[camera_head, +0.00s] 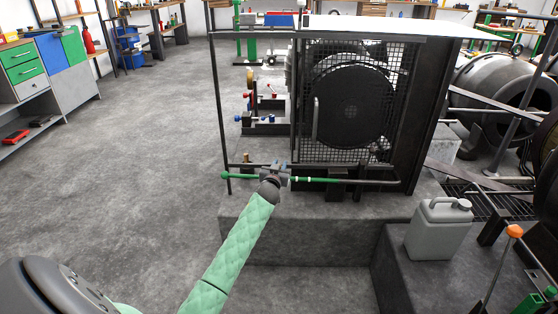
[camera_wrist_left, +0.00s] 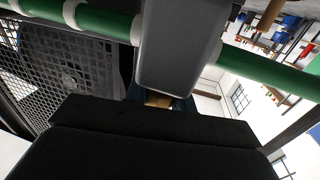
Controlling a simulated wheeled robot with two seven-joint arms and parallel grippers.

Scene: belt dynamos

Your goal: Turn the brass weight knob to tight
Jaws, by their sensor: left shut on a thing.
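The brass weight knob (camera_wrist_left: 158,99) shows as a small brass patch in the left wrist view, under the grey weight block (camera_wrist_left: 178,48). The block sits on a green bar (camera_wrist_left: 105,22) with pale ring marks. In the head view the green bar (camera_head: 330,180) runs across the front of the mesh guard. My left gripper (camera_head: 274,174) is at the bar there, and the knob is hidden behind it. In the left wrist view my left gripper (camera_wrist_left: 158,103) is shut on the knob, with a finger on each side. The knob's turn position cannot be read. My right gripper is not in view.
A mesh guard (camera_head: 390,62) with a dark round wheel (camera_head: 350,105) stands behind the bar. A grey jug (camera_head: 440,228) and an orange-topped lever (camera_head: 515,231) stand at the right. The floor (camera_head: 140,160) at the left is clear.

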